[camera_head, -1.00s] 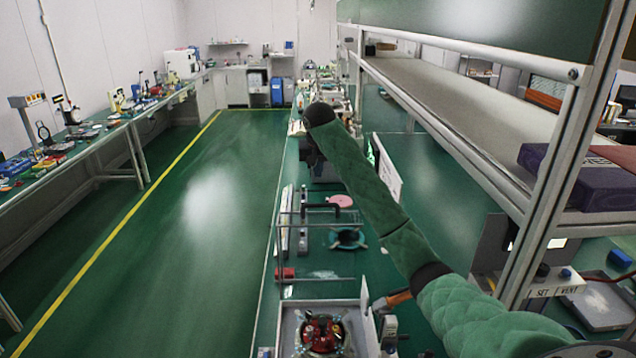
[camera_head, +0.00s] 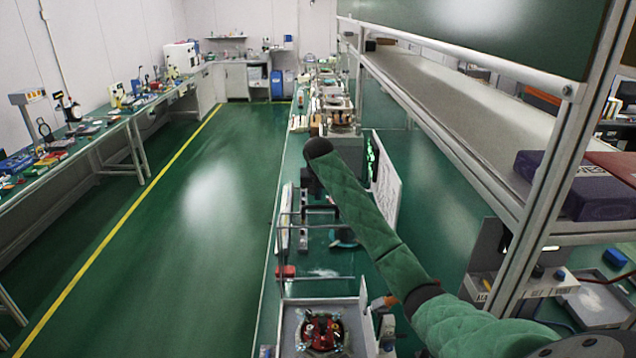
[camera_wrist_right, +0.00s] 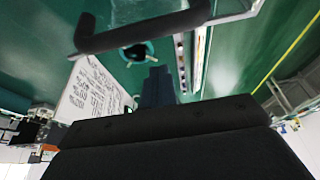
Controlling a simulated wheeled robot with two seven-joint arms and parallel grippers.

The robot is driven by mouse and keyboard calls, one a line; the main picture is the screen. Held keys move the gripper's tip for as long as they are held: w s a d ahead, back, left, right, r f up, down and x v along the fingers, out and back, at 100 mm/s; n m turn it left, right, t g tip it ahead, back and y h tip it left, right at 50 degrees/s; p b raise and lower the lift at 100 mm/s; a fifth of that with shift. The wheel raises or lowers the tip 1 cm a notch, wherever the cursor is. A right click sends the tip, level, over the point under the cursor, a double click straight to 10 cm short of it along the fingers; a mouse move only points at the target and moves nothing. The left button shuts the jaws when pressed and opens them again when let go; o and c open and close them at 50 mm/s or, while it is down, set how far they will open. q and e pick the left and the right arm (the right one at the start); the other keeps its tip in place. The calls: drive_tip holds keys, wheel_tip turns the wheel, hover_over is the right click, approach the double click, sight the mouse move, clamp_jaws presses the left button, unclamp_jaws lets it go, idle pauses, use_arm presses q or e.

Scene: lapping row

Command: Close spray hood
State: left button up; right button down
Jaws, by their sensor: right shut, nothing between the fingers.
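The spray hood appears as a clear box with thin grey frame edges (camera_head: 318,279) on the green bench in the head view. Its angle is hard to judge. A dark bar handle (camera_wrist_right: 140,33) crosses the top of the right wrist view. My right gripper (camera_head: 311,187) hangs at the end of the arm, by the hood's upper far part, and is partly hidden by my arm. In the right wrist view its narrow fingers (camera_wrist_right: 157,85) are together and empty. They point toward the handle, with a visible space between. My left gripper is out of view.
A teal ring-shaped bowl (camera_head: 343,241) sits on the bench near the hood. A white board with writing (camera_wrist_right: 90,97) stands beside the gripper. A tray with a red fixture (camera_head: 321,332) is at the near end. A metal shelf (camera_head: 470,95) runs along the right.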

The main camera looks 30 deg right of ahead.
sight(318, 215)
drive_tip(key=shift+s+a+r+p, duration=0.2)
drive_tip(key=shift+s+a+p, duration=0.2)
drive_tip(key=shift+s, duration=0.2)
drive_tip(key=shift+s+a+r+p, duration=0.15)
drive_tip(key=shift+s+a+p, duration=0.25)
drive_tip(key=shift+s, duration=0.2)
drive_tip(key=shift+s+a+f, duration=0.1)
drive_tip(key=shift+s+f, duration=0.15)
drive_tip(key=shift+s, duration=0.1)
